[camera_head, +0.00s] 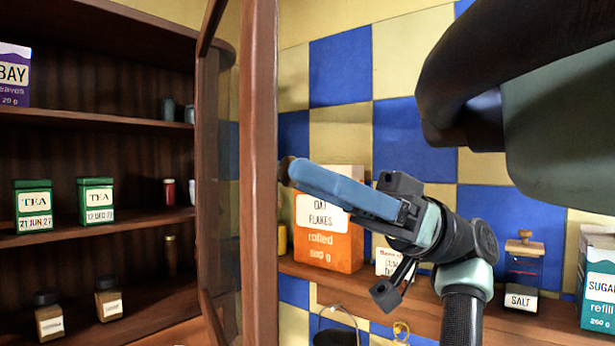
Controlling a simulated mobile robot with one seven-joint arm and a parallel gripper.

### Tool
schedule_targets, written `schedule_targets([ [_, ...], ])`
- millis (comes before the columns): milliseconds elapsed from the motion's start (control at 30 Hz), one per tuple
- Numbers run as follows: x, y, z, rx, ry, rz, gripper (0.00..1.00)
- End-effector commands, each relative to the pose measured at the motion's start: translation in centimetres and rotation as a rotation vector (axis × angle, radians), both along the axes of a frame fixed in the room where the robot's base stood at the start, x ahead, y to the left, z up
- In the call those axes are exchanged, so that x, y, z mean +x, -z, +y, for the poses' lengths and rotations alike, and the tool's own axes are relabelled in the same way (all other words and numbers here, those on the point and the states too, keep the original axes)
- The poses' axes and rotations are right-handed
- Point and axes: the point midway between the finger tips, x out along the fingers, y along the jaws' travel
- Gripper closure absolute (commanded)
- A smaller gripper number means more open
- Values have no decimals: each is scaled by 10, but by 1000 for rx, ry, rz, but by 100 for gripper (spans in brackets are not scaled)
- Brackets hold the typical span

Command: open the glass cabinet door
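The glass cabinet door (259,190) stands swung out from the cabinet, its brown wooden frame seen nearly edge-on and its glass pane (228,180) to the left. A small dark round knob (285,170) shows at the right side of the frame. My gripper (298,172) comes in from the right, with its blue finger reaching to the knob. The fingertip overlaps the knob in the picture; I cannot tell whether it grips it. Only one blue finger is clear, so the gap between the fingers is hidden.
Left, the open cabinet's shelves (110,122) hold green tea tins (96,201) and small jars (108,299). Behind my arm, a wall shelf (510,311) holds an orange oat flakes box (328,240), a salt jar (522,270) and a sugar box (598,278).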

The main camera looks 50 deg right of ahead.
Motion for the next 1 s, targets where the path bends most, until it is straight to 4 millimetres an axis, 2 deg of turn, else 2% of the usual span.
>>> schedule_targets([
  [333, -2, 3, -6, 1, 1, 0, 39],
  [700, -21, 22, -48, 1, 2, 0, 39],
  [1000, -27, 28, -63, 0, 0, 1, 39],
])
